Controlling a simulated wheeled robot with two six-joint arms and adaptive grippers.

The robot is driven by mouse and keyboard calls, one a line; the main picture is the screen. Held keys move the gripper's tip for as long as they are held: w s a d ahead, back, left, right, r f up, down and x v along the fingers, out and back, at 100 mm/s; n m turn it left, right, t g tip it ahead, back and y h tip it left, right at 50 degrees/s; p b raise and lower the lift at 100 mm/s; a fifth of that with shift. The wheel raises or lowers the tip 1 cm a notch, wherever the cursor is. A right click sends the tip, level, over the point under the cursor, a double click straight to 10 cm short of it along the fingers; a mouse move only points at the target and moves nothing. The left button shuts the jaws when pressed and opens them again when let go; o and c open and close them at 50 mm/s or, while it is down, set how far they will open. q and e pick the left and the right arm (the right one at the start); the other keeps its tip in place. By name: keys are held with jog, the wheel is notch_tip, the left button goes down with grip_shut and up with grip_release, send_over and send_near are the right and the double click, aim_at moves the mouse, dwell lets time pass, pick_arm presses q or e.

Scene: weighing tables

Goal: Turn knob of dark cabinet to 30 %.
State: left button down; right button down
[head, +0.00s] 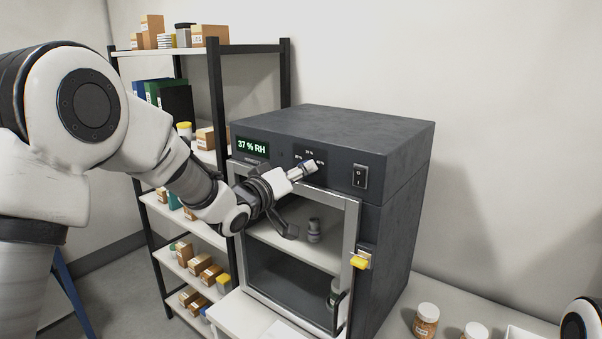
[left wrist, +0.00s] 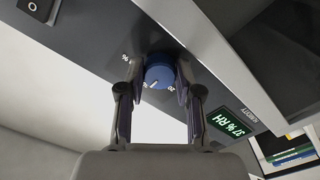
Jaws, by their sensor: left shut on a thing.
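The dark cabinet (head: 404,150) stands on a white table, with its control panel along the top front. Its green display (head: 252,146) reads 37 % RH; it also shows in the left wrist view (left wrist: 232,122). My left gripper (head: 308,167) is at the panel, between the display and the rocker switch. In the left wrist view my left gripper (left wrist: 158,80) is shut on the round blue knob (left wrist: 159,72), a finger on either side. A short white mark shows on the knob. The scale marks around it are small and partly hidden, so I cannot tell its exact setting.
A rocker switch (head: 360,177) sits right of the knob. The cabinet's framed front has a yellow latch (head: 359,262); a small grey container (head: 314,230) stands inside. A shelf rack (head: 216,100) stands behind at left. Jars (head: 426,320) stand at the lower right.

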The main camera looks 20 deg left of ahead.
pick_arm(q)
jog(key=c, duration=0.8)
grip_release()
jog(key=shift+a+r, duration=0.1)
jog(key=shift+r, duration=0.1)
jog(key=shift+o, duration=0.2)
jog(key=shift+f, duration=0.1)
jog(key=v, duration=1.2)
